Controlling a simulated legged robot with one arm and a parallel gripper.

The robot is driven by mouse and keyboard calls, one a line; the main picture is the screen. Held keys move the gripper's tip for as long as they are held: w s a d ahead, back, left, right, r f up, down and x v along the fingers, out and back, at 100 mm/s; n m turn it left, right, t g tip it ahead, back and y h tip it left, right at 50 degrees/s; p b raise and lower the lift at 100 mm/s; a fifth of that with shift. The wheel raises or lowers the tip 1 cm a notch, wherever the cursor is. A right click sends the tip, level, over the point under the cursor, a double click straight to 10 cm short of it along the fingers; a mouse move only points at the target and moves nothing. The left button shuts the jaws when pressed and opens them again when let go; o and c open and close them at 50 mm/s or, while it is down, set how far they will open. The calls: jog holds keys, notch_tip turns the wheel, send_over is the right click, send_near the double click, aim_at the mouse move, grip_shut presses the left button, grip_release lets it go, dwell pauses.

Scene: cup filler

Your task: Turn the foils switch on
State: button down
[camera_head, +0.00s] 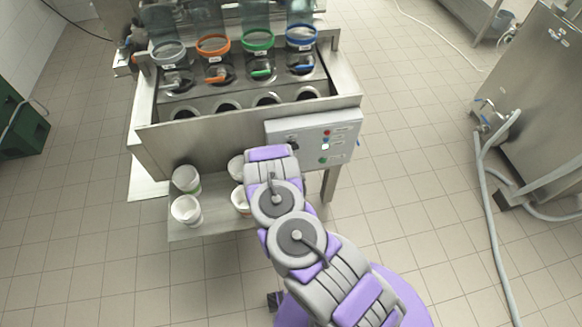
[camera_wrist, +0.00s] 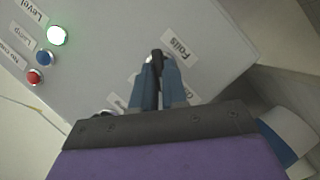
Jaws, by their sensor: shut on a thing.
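The grey control panel (camera_head: 340,128) is on the front right of the steel machine. In the wrist view the dark foils switch (camera_wrist: 157,57) sits beside a white label reading "Foils" (camera_wrist: 181,45). My gripper (camera_wrist: 157,78) is shut on this switch, with one blue fingertip on each side of it. The fingers hide part of the switch, so its exact setting cannot be told. In the head view my arm covers the gripper and the panel's lower left.
The panel also carries a lit green lamp (camera_wrist: 57,36), a blue one (camera_wrist: 45,58) and a red one (camera_wrist: 34,76). Below the machine, a steel shelf (camera_head: 215,225) holds several white cups (camera_head: 186,210). Colored rings, including a green one (camera_head: 258,40), line the machine's top.

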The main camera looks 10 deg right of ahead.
jog(key=m+y+p, duration=0.1)
jog(key=m, duration=0.1)
jog(key=m+y+p, duration=0.2)
jog(key=m+g+y+p, duration=0.1)
jog(key=m+p, duration=0.1)
jog(key=m, duration=0.1)
jog(key=shift+s+d+y, duration=0.15)
jog(key=shift+d+y, duration=0.2)
jog(key=shift+y, duration=0.05)
jog(key=shift+m, duration=0.3)
dwell(0.3)
jog(key=c, duration=1.2)
grip_release()
jog(key=shift+o, duration=0.2)
jog(key=shift+r, duration=0.15)
